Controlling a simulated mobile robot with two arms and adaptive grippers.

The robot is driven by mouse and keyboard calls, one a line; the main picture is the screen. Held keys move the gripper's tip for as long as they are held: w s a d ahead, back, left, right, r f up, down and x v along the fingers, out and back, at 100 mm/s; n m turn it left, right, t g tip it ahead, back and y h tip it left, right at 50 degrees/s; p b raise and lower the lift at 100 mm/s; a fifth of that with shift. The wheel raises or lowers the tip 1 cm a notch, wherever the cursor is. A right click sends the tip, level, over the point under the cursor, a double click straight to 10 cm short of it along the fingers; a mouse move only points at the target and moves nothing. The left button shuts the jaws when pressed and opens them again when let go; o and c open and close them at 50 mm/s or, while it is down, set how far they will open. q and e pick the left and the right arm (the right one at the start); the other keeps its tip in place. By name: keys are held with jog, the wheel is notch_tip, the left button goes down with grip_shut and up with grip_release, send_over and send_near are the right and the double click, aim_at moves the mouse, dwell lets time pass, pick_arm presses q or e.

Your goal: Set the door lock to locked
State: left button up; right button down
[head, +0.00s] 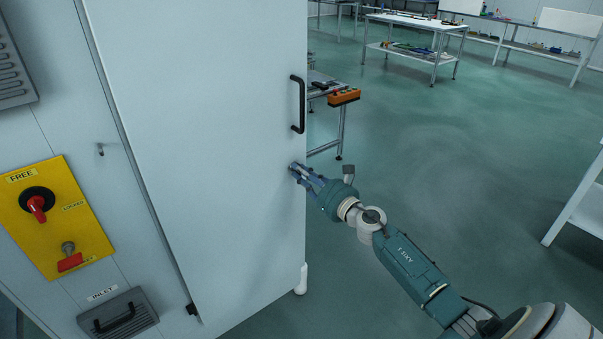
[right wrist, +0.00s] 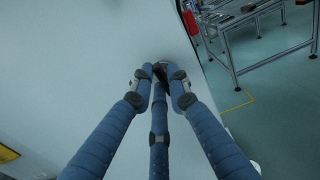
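A yellow panel (head: 75,232) at the left of the head view has a black dial with a red knob (head: 37,207). "FREE" is above it and a label that seems to read "LOCKED" is to its right. A red lever (head: 69,261) sits lower on the panel. My right gripper (head: 295,170) is at the tall white door (head: 210,120), below its black handle (head: 298,104). In the right wrist view its three blue fingers (right wrist: 160,75) come together around a small dark spot at the door's surface. I cannot tell whether this is a lock knob or fingertip. My left gripper is out of view.
A vent with a black handle (head: 119,314), labelled "INLET", is below the yellow panel. A bench with an orange box (head: 344,97) stands behind the door's edge. White tables (head: 418,22) are farther back. The green floor (head: 460,140) to the right is mostly clear.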

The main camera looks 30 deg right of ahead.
dwell(0.3)
jog(key=shift+d+m+p, duration=0.2)
jog(key=shift+m+p, duration=0.75)
jog(key=shift+m, duration=3.5)
jog(key=shift+d+m+p, duration=0.15)
jog(key=shift+m+p, duration=0.75)
jog(key=shift+m, duration=3.55)
jog(key=c, duration=1.7)
grip_release()
jog(key=shift+c, duration=0.2)
